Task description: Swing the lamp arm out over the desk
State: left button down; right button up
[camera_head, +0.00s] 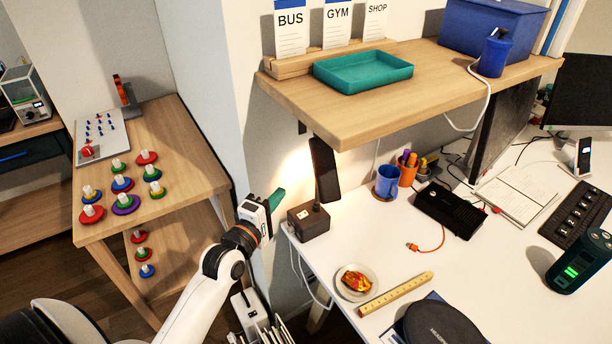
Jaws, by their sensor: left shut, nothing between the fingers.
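The desk lamp has a dark box-like base (309,222) at the white desk's (345,235) back left corner. Its black arm (325,172) stands almost upright above the base, below the wooden shelf. A warm glow lights the wall just left of the arm. My left gripper (277,199) has green fingertips. It is shut and empty, left of the lamp in the picture, with a visible gap between its tips and the lamp arm. My right gripper is not in view.
The wooden shelf (375,108) overhangs the lamp and carries a teal tray (362,72). On the desk are a blue mug (387,182), a black box (450,208), a small plate (370,292) with food and a ruler (396,294). The desk between lamp and plate is clear.

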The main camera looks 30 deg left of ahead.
pick_arm(q)
jog(key=w, duration=0.3)
jog(key=w+d+p, duration=0.1)
jog(key=w, duration=0.1)
jog(key=w+d+p, duration=0.1)
jog(key=w, duration=0.2)
jog(key=shift+w, duration=0.35)
jog(key=shift+w+d, duration=0.25)
jog(key=shift+d, duration=0.15)
